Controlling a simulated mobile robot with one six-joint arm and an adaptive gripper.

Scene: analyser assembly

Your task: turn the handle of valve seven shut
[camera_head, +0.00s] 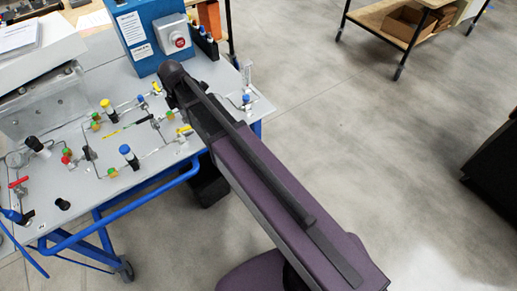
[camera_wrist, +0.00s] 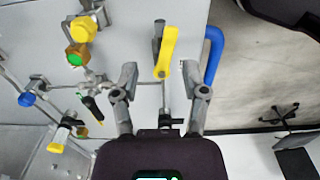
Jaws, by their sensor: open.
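A valve with a flat yellow handle (camera_wrist: 167,52) is in the wrist view, just ahead of my gripper (camera_wrist: 158,72). The handle lies roughly in line with the fingers, and its near end is between the two tips with room on both sides. I see no contact. No number is readable, so I cannot tell from a label that this is valve seven. My gripper is open and empty. In the head view a yellow handle (camera_head: 184,130) shows beside my arm, and my fingers are mostly hidden there.
The grey panel (camera_head: 90,185) carries thin pipes and several other valves, among them a yellow-capped one (camera_head: 106,104) and a blue-capped one (camera_head: 125,150). A blue box with a red button (camera_head: 180,42) stands behind. A blue rail (camera_head: 150,185) runs along the panel's front edge.

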